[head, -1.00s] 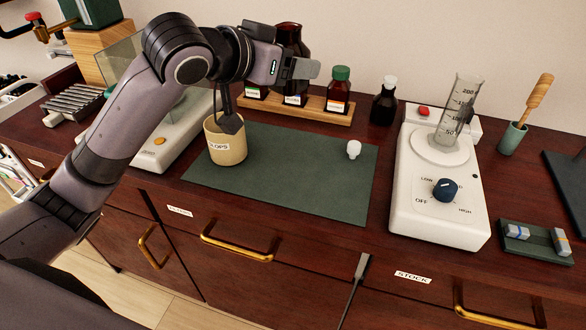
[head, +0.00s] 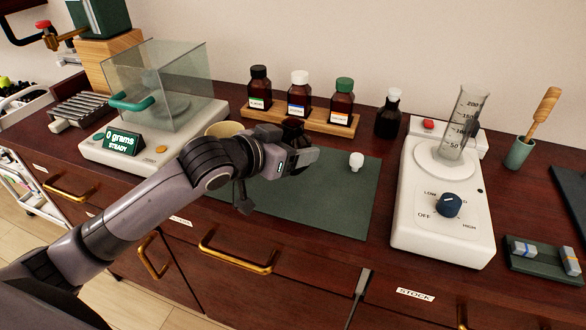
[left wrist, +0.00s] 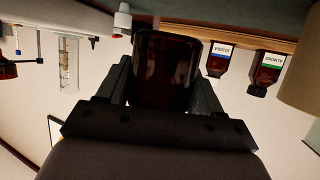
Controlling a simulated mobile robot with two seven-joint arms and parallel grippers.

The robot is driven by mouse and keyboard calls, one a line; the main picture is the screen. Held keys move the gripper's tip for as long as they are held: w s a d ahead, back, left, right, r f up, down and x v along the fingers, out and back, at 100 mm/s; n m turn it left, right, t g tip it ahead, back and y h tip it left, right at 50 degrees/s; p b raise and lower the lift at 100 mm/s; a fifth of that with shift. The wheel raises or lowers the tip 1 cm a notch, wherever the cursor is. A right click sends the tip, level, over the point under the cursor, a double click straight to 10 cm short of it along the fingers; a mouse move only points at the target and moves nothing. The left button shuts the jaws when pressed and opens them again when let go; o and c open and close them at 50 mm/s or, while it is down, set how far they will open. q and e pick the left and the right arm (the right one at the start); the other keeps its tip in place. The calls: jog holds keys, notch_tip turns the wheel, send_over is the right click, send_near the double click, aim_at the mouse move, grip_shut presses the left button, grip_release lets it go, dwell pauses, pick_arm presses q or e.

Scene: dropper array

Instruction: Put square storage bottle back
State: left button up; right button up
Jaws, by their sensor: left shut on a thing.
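My left gripper (head: 303,158) is shut on a dark brown glass bottle (head: 293,130) over the green mat (head: 330,200). In the head view the gripper hides most of the bottle. In the left wrist view the bottle (left wrist: 165,70) fills the space between the two fingers; I cannot tell whether its base touches the mat. A wooden rack (head: 300,122) behind holds three brown labelled bottles, with a black cap (head: 259,85), a white cap (head: 299,92) and a green cap (head: 343,100). My right gripper is not in view.
A small white cap (head: 356,161) stands on the mat at right. A dark bottle (head: 388,115) stands right of the rack. A hotplate (head: 442,225) carries a graduated cylinder (head: 461,125). A balance (head: 155,148) is at left. My arm partly hides a tan beaker (head: 222,129).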

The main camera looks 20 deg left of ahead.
pick_arm(q)
jog(key=shift+f, duration=2.55)
jog(key=shift+f, duration=0.15)
jog(key=o, duration=1.5)
jog(key=shift+s, duration=0.1)
jog(key=v, duration=1.2)
jog(key=shift+b, duration=0.3)
